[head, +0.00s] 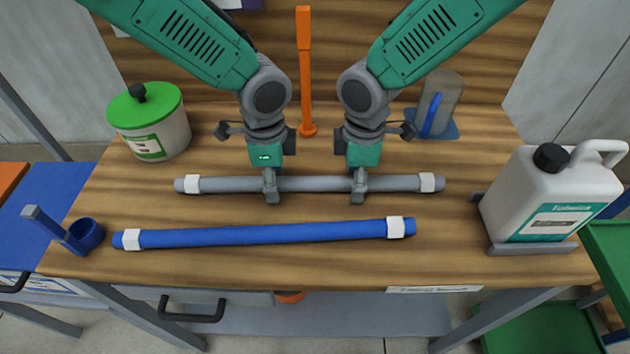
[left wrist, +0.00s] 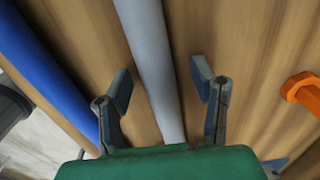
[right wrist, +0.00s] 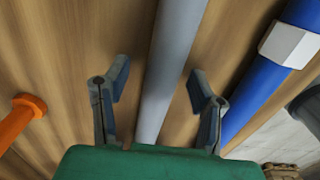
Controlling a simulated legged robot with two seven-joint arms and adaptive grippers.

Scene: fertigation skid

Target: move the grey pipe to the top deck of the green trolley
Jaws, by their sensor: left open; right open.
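The grey pipe (head: 315,184) lies across the wooden bench, with a white band near each end. My left gripper (head: 271,190) is over its left half, fingers open on either side of the pipe. The grey pipe runs between those fingers in the left wrist view (left wrist: 155,60). My right gripper (head: 358,190) is over its right half, also open. The pipe passes between its fingers in the right wrist view (right wrist: 170,70). No finger visibly touches the pipe. The green trolley (head: 608,250) shows only partly at the right edge.
A blue pipe (head: 265,235) with white bands lies in front of the grey one. A white jug (head: 550,195) stands at the right, a green-lidded tub (head: 150,125) at the left. An orange upright (head: 304,70) stands behind, between my arms. A blue cup (head: 86,234) is front left.

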